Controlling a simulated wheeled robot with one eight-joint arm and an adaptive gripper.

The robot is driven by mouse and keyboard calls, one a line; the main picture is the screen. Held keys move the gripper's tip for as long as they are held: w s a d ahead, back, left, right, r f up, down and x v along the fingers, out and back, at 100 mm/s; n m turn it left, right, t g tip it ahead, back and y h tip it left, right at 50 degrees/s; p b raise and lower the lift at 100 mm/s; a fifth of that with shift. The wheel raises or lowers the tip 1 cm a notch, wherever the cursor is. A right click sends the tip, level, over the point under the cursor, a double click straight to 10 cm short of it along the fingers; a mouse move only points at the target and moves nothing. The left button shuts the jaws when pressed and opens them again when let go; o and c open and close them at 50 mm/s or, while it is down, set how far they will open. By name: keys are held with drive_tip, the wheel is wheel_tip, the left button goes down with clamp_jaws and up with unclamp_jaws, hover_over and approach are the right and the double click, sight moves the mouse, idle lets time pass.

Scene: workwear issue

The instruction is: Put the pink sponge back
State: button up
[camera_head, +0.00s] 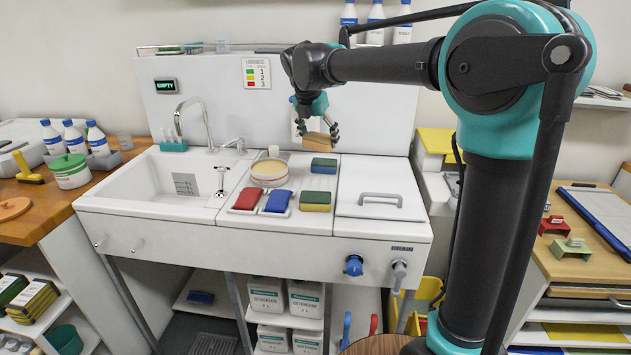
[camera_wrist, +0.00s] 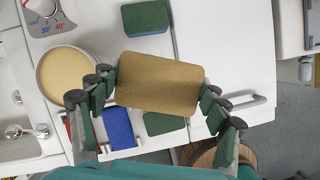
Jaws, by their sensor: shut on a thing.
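My gripper (camera_head: 316,120) is shut on a tan, rounded rectangular sponge (camera_head: 316,140) and holds it above the sink's right-hand worktop. In the wrist view the tan sponge (camera_wrist: 160,83) sits between the finger pads, its broad face toward the camera. I see no clearly pink sponge. A red sponge (camera_head: 247,199) and a blue sponge (camera_head: 278,201) lie side by side in white trays at the worktop's front. To their right are a green-and-yellow sponge (camera_head: 315,199) and, behind it, a green-and-blue sponge (camera_head: 324,166). The held sponge hides part of the worktop in the wrist view.
The basin (camera_head: 175,175) and tap (camera_head: 195,122) are farther left. A white lid with a grey handle (camera_head: 380,199) is on the right. The wall panel (camera_head: 215,95) rises behind.

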sight(321, 185)
wheel_tip(321, 185, down, 14)
drive_tip(key=shift+r, duration=0.1)
idle(0.4)
drive_tip(key=o, duration=1.2)
drive_tip(key=v, duration=1.2)
drive_tip(key=shift+d, duration=0.1)
